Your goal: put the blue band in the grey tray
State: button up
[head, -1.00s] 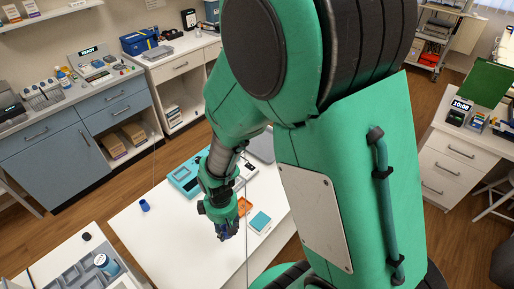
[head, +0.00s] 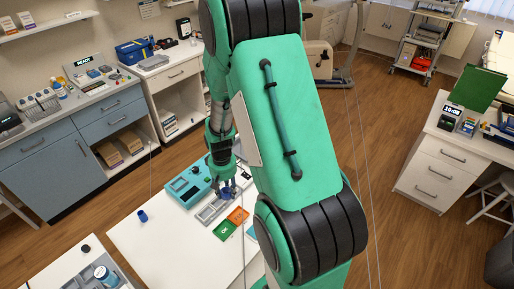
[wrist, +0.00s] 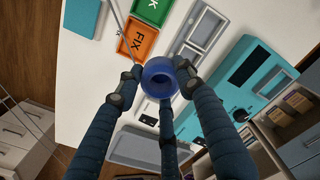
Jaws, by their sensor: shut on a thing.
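The blue band (wrist: 160,78) is a glossy ring held between my gripper's fingers in the wrist view. My gripper (wrist: 158,88) is shut on it. In the head view, my gripper (head: 228,190) is above the white table, with the blue band (head: 228,195) partly hidden among its fingers. The grey tray (head: 211,210) lies on the table just left of the gripper. It also shows in the wrist view as a compartmented grey tray (wrist: 205,28), to the upper right of the band. The band appears above the table, beside the tray; its exact height is unclear.
An orange FIX card (wrist: 137,40) and a green OK card (wrist: 153,10) lie near the tray. A teal device (head: 188,186) lies behind it. A blue cylinder (head: 142,216) stands at the table's left. The front left of the white table (head: 165,245) is clear.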

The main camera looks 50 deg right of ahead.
jog(key=w+d+f+m+p, duration=0.1)
jog(key=w+d+f+m, duration=0.1)
jog(key=d, duration=0.6)
jog(key=w+d+f+m+p, duration=0.1)
jog(key=d+m, duration=0.3)
jog(key=d, duration=0.5)
jog(key=w+d+f+m+p, duration=0.1)
jog(key=w+d+f+m, duration=0.1)
jog(key=d, duration=0.7)
jog(key=shift+w+f+m+p, duration=0.4)
jog(key=shift+w+m, duration=0.3)
jog(key=shift+m, duration=0.1)
jog(key=w+d, duration=0.3)
jog(key=w, duration=0.1)
jog(key=w+d+f, duration=0.1)
jog(key=w+d, duration=0.6)
jog(key=w, duration=0.1)
jog(key=shift+d+f, duration=0.2)
jog(key=shift+f, duration=0.05)
jog(key=shift+f, duration=1.75)
jog(key=shift+f, duration=0.1)
